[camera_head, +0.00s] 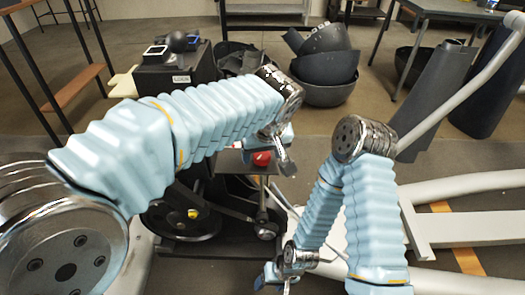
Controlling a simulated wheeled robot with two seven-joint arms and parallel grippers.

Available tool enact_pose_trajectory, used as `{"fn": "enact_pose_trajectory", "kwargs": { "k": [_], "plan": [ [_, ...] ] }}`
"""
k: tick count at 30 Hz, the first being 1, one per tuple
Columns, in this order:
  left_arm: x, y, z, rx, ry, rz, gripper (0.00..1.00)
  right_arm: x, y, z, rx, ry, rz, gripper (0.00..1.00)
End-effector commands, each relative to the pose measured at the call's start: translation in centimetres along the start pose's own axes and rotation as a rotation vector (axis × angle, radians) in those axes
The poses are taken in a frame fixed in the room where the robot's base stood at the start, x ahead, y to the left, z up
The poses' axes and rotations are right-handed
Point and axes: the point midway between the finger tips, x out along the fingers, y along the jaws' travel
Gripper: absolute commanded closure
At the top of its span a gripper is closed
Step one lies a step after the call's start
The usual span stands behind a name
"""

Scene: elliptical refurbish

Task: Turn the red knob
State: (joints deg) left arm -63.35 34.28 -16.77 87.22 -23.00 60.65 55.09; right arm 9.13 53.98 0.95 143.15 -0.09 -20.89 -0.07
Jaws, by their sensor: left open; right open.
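The red knob (262,158) sits on a dark bracket of the elliptical machine (215,225), near the middle of the head view. My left gripper (287,165) is at the end of the blue-sleeved arm from the left, just right of the knob. It is open, and I cannot tell whether it touches the knob. My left arm hides what lies above and left of the knob. My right gripper (275,283) is open and low in the view, below the knob and apart from it.
White tubes (470,188) of the machine frame run along the right. A dark flywheel (180,218) is below my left arm. Dark stacked bowls (325,65) stand behind on the floor, and a black box (175,75) stands at the back left. Table legs stand at both rear sides.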

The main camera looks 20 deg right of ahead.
Motion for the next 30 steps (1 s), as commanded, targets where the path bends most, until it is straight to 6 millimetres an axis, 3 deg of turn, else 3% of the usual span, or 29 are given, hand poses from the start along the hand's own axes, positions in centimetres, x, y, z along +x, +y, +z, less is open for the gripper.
{"fn": "enact_pose_trajectory", "kwargs": {
  "k": [4, 12, 15, 25, 30],
  "plan": [
    [-0.02, -0.01, -0.01, 0.000, 0.000, 0.000, 0.34, -0.01, -0.01, -0.01, 0.000, 0.000, 0.000, 0.38],
    [-0.05, 0.00, -0.01, 0.000, 0.000, 0.000, 0.75, -0.01, -0.02, 0.00, 0.000, 0.000, 0.000, 0.38],
    [-0.05, 0.00, -0.01, 0.000, 0.000, 0.000, 0.86, 0.00, -0.02, 0.00, 0.000, 0.000, 0.000, 0.38],
    [-0.01, -0.27, -0.07, 0.242, -0.001, 0.102, 0.86, 0.30, 0.23, -0.07, 0.001, 0.002, 0.002, 0.38],
    [-0.06, -0.18, -0.02, 0.276, 0.000, 0.114, 0.86, 0.29, 0.22, -0.07, 0.001, 0.002, 0.002, 0.38]
  ]
}}
